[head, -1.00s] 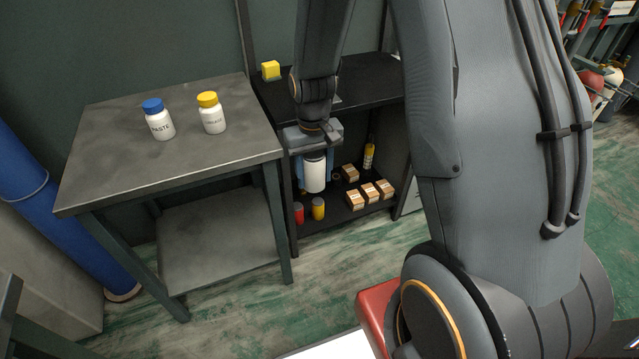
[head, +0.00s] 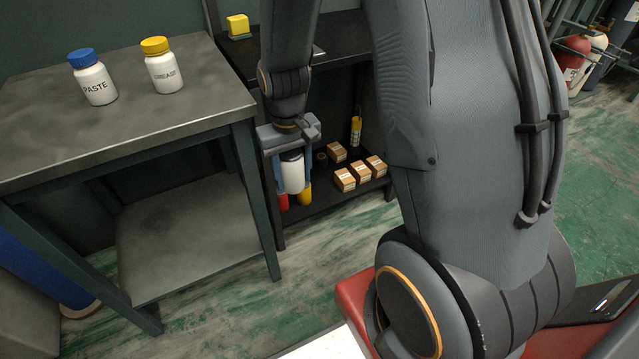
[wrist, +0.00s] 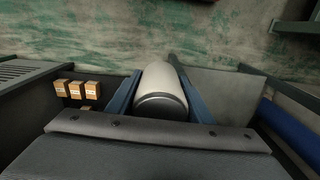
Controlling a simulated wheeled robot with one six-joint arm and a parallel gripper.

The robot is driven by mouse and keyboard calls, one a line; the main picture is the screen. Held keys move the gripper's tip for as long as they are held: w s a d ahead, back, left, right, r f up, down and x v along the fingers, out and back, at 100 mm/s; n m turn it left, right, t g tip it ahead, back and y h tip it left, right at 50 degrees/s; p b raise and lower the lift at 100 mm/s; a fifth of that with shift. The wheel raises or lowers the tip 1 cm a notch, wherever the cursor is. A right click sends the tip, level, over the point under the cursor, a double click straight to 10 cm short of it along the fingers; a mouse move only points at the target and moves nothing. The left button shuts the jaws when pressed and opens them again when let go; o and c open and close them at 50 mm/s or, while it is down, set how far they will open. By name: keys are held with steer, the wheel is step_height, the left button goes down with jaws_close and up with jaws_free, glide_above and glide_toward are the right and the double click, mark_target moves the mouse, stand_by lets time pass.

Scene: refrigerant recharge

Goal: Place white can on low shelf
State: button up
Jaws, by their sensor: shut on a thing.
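My gripper (head: 292,176) points down and is shut on the white can (head: 293,172), which hangs upright between its blue fingers. In the wrist view the white can (wrist: 162,88) sits between both fingers, its dark-rimmed end toward the camera. The low shelf (head: 318,204) is the dark bottom board of the black shelf unit, behind the can in the head view. Whether the can touches the low shelf cannot be told.
Several small boxes (head: 345,179) and a yellow bottle (head: 355,130) stand on the low shelf. A metal table (head: 200,115) with paste (head: 94,82) and grease (head: 163,72) jars stands left. A yellow block (head: 238,26) sits on the upper shelf.

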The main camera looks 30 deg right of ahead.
steer(key=w+d+f+m+b, duration=0.1)
steer(key=w+f+b, duration=0.2)
steer(key=f+b, duration=0.75)
steer(key=w+d+f+m+b, duration=0.1)
steer(key=w+f+b, duration=0.2)
steer(key=f+b, duration=0.75)
steer(key=w+d+f+m+b, duration=0.2)
steer(key=w+d+f+m, duration=0.45)
steer(key=w+d, duration=0.5)
steer(key=w+d+f+m+b, duration=0.1)
steer(key=w+d+f+m, duration=0.55)
steer(key=w+d, duration=0.45)
steer(key=shift+m, duration=0.4)
steer(key=f+b, duration=0.1)
steer(key=f, duration=0.2)
steer(key=f+b, duration=0.2)
steer(key=f, duration=0.1)
steer(key=w+a+f+b, duration=0.1)
steer(key=f, duration=0.2)
steer(key=shift+b, duration=0.3)
steer(key=shift+f, duration=0.15)
steer(key=o, duration=1.3)
